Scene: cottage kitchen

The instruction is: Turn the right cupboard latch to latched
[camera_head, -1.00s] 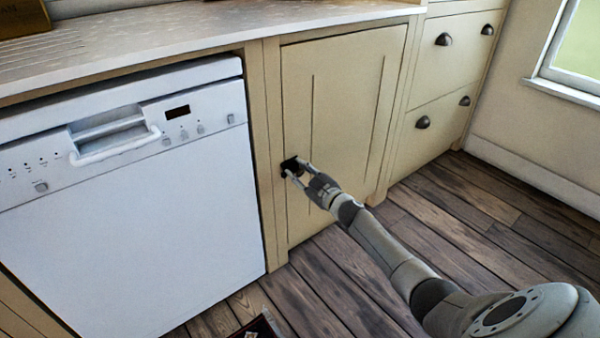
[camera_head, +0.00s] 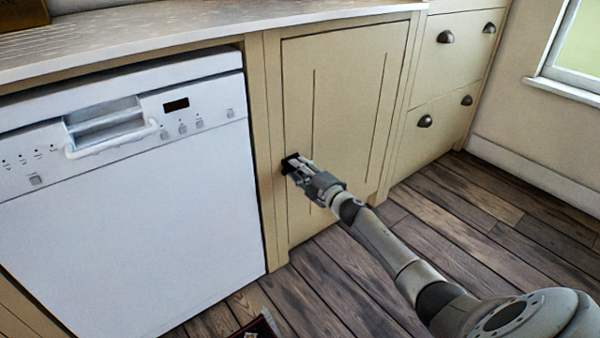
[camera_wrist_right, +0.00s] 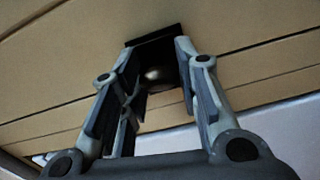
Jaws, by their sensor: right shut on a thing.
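The right cupboard latch is a small dark fitting (camera_head: 286,160) at the left edge of the closed cream cupboard door (camera_head: 345,110). In the wrist view its dark plate (camera_wrist_right: 151,38) and a rounded, shiny knob (camera_wrist_right: 158,75) show between my fingers. My right gripper (camera_head: 293,167) reaches in from the lower right and is shut on the latch, with a finger on either side in the wrist view (camera_wrist_right: 157,55). The fingers partly hide the latch, and I cannot tell its exact turn. My left gripper is not in view.
A white dishwasher (camera_head: 130,215) with a protruding handle (camera_head: 112,140) stands left of the cupboard. A worktop (camera_head: 200,30) runs above. Drawers with dark cup handles (camera_head: 425,121) are at the right. The wooden floor (camera_head: 480,220) is mostly clear; a dark object (camera_head: 262,325) lies at the bottom edge.

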